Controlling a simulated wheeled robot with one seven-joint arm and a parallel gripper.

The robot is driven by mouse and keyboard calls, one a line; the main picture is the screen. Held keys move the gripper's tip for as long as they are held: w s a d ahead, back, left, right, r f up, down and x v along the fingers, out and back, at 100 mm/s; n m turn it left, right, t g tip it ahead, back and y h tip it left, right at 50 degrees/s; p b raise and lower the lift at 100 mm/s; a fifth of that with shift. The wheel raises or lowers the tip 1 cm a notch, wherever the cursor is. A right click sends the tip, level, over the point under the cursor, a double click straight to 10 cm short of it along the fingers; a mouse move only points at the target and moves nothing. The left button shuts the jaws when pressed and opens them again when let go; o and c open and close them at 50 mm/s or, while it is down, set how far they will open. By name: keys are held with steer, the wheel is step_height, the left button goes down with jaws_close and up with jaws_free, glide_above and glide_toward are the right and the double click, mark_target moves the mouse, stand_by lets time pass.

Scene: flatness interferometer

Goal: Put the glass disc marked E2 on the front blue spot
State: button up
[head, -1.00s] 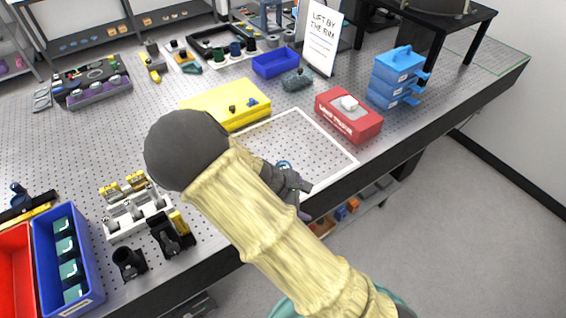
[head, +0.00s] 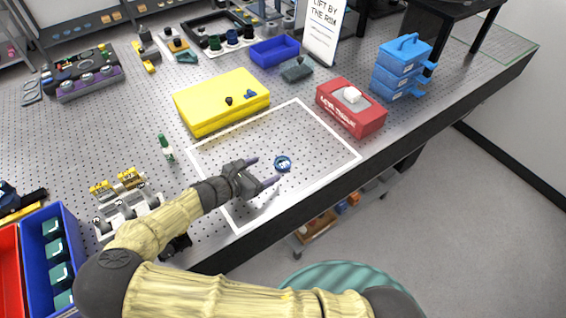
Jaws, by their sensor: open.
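A small round blue-rimmed piece (head: 283,163) with pale marks on it lies inside the white-outlined rectangle on the perforated bench top. The marks are too small to read as E2. I cannot tell whether it is a clear disc over a blue spot or one blue thing. My gripper (head: 267,170) is just left of it, with its two dark fingers apart and pointing right towards it. Nothing shows between the fingers, and they look apart from the round piece. No other blue spot can be made out inside the outline.
A yellow case (head: 222,104) stands behind the outlined area and a red tissue box (head: 351,110) behind right. Blue stacked trays (head: 402,68) are farther right. A small green bottle (head: 166,146), metal fixtures (head: 126,207) and a blue bin (head: 76,240) are left. The outline's right part is clear.

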mark_target(280, 164)
steer(key=shift+x, duration=1.1)
steer(key=shift+a, duration=0.2)
steer(key=shift+d+p, duration=0.3)
steer(key=shift+p, duration=0.05)
steer(key=p+x, duration=0.1)
steer(key=x, duration=0.4)
steer(key=shift+s+d+p, duration=0.1)
steer(key=shift+s+p, duration=0.05)
steer(key=shift+p, duration=0.15)
steer(key=shift+c, duration=0.2)
steer(key=c, duration=1.1)
steer(key=shift+r, duration=0.2)
